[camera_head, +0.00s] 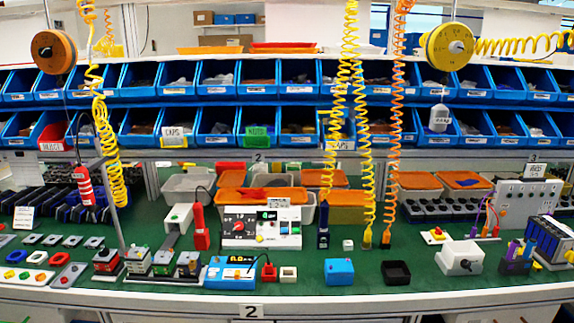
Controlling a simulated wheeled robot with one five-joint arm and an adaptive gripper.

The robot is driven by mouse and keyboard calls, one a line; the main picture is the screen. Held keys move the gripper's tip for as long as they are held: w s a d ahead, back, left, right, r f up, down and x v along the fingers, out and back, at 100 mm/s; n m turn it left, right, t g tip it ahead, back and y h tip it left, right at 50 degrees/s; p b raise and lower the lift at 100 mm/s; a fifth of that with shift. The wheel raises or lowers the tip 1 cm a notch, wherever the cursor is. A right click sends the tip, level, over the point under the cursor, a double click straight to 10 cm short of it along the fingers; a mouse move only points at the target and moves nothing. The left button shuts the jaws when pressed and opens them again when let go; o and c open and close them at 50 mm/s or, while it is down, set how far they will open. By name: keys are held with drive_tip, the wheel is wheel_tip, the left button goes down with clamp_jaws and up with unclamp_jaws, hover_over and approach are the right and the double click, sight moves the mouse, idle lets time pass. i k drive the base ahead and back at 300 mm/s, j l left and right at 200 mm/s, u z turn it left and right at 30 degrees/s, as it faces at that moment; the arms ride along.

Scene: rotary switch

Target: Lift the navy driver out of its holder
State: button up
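A navy upright tool (323,222), which looks like the navy driver, stands on the green bench top just right of the white panel with the red rotary knob. Its lower end sits in a dark base that looks like its holder; the border between the two is too small to make out. A similar red upright tool (201,228) stands left of the panel. My gripper is not in view.
The white switch panel (235,240) stands left of the navy tool. A small white block (348,244), a blue box (339,271) and a black tray (396,280) are near it. Yellow coiled hoses (366,150) hang close on its right. Orange-lidded bins stand behind.

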sight(324, 208)
drive_tip(key=i+u, duration=0.2)
drive_tip(key=u, duration=0.25)
drive_tip(key=i+u, duration=0.2)
drive_tip(key=u, duration=0.3)
drive_tip(key=i+l+u, duration=0.2)
drive_tip(key=u, duration=0.25)
drive_tip(key=i+l+u, duration=0.2)
drive_tip(key=u, duration=0.3)
drive_tip(key=i+l+u, duration=0.1)
drive_tip(key=l+u, duration=0.15)
drive_tip(key=u, duration=0.2)
